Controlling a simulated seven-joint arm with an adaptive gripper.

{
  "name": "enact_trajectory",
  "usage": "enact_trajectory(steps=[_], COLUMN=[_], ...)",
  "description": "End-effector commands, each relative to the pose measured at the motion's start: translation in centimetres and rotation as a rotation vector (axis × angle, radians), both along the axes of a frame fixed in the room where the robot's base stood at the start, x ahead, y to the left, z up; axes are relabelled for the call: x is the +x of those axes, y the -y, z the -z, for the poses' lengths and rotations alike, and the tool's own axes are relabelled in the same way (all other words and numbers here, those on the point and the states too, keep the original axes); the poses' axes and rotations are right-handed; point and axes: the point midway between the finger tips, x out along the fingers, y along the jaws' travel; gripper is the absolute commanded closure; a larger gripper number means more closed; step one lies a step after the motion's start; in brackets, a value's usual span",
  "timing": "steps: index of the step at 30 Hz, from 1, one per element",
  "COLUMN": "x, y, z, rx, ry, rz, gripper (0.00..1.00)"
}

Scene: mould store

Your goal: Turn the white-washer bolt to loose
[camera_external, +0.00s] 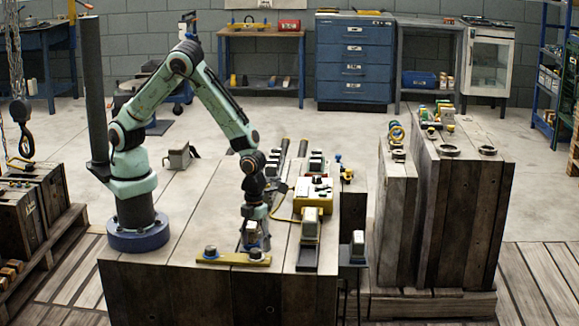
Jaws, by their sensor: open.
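A yellow plate (232,260) lies near the front edge of the wooden block-like table. A dark bolt (210,252) stands on its left end and another bolt (256,254) on its right end. The washers are too small to make out, so I cannot tell which bolt has the white one. My gripper (254,240) is open and points down, at or just above the right bolt. Whether its fingers are around that bolt or behind it, I cannot tell.
To the right of my gripper are a yellow control box (313,194) and a grey-topped device (310,224) on a dark rail. Another small device (357,243) stands farther right. The table's left front is clear. Tall wooden blocks (462,215) stand on the right.

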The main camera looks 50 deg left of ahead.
Motion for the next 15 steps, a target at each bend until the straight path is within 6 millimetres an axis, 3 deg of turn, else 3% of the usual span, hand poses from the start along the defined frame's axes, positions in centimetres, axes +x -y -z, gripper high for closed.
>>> enact_trajectory(steps=[5,13,14,15], x=[0.0,0.0,0.0,0.0], y=[0.0,0.0,0.0,0.0], z=[1.8,2.1,2.0,2.0], rx=[0.002,-0.001,-0.001,-0.001], ry=[-0.001,0.0,0.0,0.0], rz=[0.0,-0.001,-0.001,-0.001], gripper=[0.44,0.44,0.5,0.63])
